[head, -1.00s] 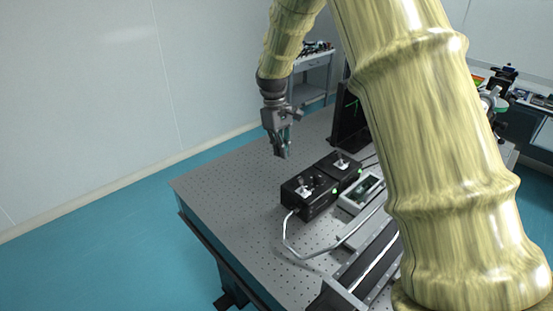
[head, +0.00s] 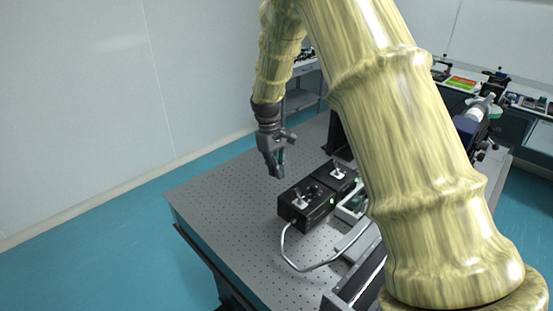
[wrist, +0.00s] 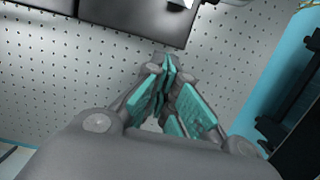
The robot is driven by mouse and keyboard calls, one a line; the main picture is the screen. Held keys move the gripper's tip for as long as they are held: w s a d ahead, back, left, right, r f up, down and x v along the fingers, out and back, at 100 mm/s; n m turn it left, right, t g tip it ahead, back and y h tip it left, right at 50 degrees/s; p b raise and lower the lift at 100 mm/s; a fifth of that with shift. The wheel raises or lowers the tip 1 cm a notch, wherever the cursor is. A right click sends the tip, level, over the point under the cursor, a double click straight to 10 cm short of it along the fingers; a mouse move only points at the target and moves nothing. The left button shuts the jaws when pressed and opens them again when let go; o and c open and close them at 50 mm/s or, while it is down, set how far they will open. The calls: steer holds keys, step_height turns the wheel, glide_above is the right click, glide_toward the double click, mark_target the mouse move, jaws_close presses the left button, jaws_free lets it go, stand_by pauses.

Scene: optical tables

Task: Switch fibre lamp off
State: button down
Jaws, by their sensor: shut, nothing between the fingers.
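Two black boxes with switches on top sit side by side on the optical table: a nearer box (head: 305,207) and a farther box (head: 338,177). Each has a pale plate with a lever on top and a small green light. A grey cable runs from the nearer box. I cannot tell which box is the fibre lamp's. My gripper (head: 276,172) is shut and empty, pointing down above the table, just left of and behind the boxes. In the wrist view the gripper's teal pads (wrist: 167,72) meet, and a dark box edge (wrist: 140,20) shows at the top.
The perforated optical table (head: 225,205) is bare to the left of the boxes. A dark upright panel (head: 338,135) stands behind them. A curved grey cable (head: 300,266) lies on the table in front. A bench with instruments (head: 500,100) is at the far right.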

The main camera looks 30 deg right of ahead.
mark_target(297, 193)
steer(key=s+f+p, duration=0.1)
steer(key=s+d+f+p, duration=0.1)
steer(key=s+f, duration=0.1)
steer(key=shift+s+p, duration=0.1)
steer(key=shift+p, duration=0.2)
steer(key=shift+s+r, duration=0.1)
steer(key=shift+s, duration=0.15)
steer(key=shift+s+d+r+p, duration=0.1)
steer(key=shift+s+r+p, duration=0.2)
steer(key=shift+s, duration=0.2)
steer(key=shift+s+d+r+p, duration=0.15)
steer(key=shift+s+r, duration=0.15)
steer(key=shift+s, duration=0.2)
steer(key=shift+w+f, duration=0.25)
steer(key=shift+s+r, duration=0.1)
